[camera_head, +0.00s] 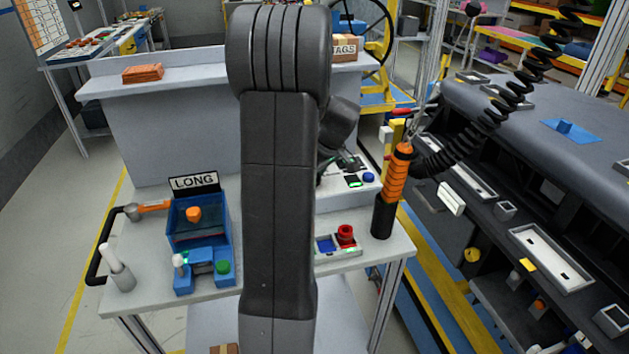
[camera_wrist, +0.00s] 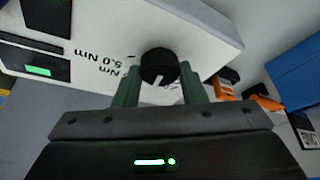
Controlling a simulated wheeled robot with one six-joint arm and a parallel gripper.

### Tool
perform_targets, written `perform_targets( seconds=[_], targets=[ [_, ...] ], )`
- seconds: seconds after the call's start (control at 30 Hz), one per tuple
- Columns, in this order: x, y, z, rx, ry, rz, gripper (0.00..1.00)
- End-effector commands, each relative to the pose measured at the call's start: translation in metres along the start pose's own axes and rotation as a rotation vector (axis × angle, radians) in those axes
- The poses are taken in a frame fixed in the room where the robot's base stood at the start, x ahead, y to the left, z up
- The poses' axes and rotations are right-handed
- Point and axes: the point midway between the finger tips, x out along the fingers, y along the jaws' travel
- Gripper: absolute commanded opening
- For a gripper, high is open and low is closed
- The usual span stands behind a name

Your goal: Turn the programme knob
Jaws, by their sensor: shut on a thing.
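The programme knob (camera_wrist: 158,66) is a round black knob with a white pointer mark, on a white panel (camera_wrist: 200,28) in the wrist view. The pointer runs toward the lower part of that picture. Upside-down print with "5.0 Nm" is beside the knob. My gripper (camera_wrist: 158,82) has its two green fingers on either side of the knob and is shut on it. The knob's lower side is partly near the fingers. In the head view my dark arm hides the knob and most of the gripper.
A green-lit screen (camera_wrist: 39,70) sits on the panel. On the bench in the head view are a blue box (camera_head: 183,222) under a LONG sign (camera_head: 194,182), a red button (camera_head: 346,234) and an orange-gripped tool (camera_head: 397,180) on a coiled cable. A grey dashboard (camera_head: 520,120) stands at right.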

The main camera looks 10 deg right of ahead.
Motion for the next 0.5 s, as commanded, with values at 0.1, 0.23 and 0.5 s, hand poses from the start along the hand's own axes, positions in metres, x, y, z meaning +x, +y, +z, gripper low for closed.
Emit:
perform_targets(
  seconds=[0.1, 0.23, 0.5],
  targets=[
    [0.0008, 0.0016, -0.0005, -0.061, 0.003, -0.021, 0.14],
    [0.0002, 0.0016, -0.0007, -0.11, 0.002, -0.042, 0.14],
    [-0.0008, 0.0017, -0.0009, -0.157, 0.001, -0.061, 0.14]
  ],
)
